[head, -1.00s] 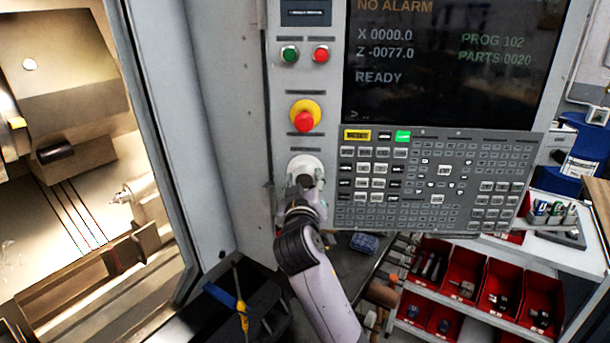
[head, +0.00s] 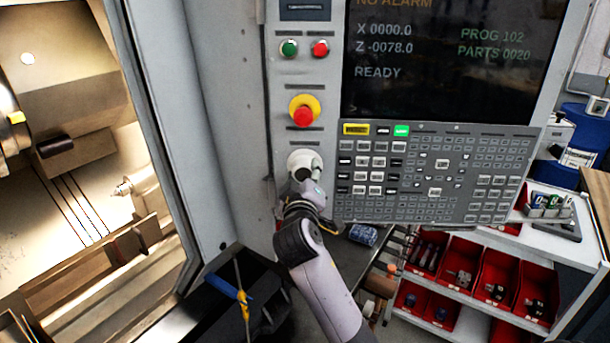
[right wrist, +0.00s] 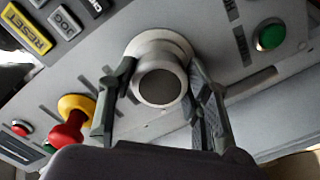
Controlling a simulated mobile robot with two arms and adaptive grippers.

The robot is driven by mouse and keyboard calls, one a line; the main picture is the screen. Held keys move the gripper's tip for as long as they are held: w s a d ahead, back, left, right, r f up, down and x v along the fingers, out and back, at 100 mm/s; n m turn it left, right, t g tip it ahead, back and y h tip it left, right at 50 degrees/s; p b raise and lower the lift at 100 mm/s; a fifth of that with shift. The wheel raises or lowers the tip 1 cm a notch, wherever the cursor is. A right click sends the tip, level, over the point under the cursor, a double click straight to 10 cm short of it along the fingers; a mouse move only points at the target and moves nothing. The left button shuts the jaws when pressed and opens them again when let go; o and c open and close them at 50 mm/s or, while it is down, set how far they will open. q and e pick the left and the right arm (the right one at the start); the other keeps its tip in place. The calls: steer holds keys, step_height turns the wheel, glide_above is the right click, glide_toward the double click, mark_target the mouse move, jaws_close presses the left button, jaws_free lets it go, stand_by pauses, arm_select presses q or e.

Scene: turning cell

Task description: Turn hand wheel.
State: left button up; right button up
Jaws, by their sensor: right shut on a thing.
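The hand wheel (head: 300,157) is a round pale knob on the control panel, below the red emergency stop. My right gripper (head: 308,180) covers its lower part in the head view. In the right wrist view the hand wheel (right wrist: 160,84) is a silver cylinder facing the camera. The right gripper (right wrist: 160,72) is shut on it, with one dark finger on each side. The screen (head: 440,60) reads X 0000.0, Z -0078.0 and READY. My left gripper is not in view.
The emergency stop (head: 304,115) sits just above the wheel, and the keypad (head: 440,175) is close on its right. The open lathe chamber (head: 80,160) is at left. A black bin (head: 265,300) and a shelf with red trays (head: 500,280) are below.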

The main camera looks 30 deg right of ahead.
steer(key=shift+r, duration=0.25)
steer(key=o, duration=1.1)
steer(key=shift+w+d+f, duration=0.1)
steer(key=shift+w+f, duration=0.05)
steer(key=shift+f, duration=0.1)
steer(key=shift+o, duration=0.2)
steer(key=v, duration=1.2)
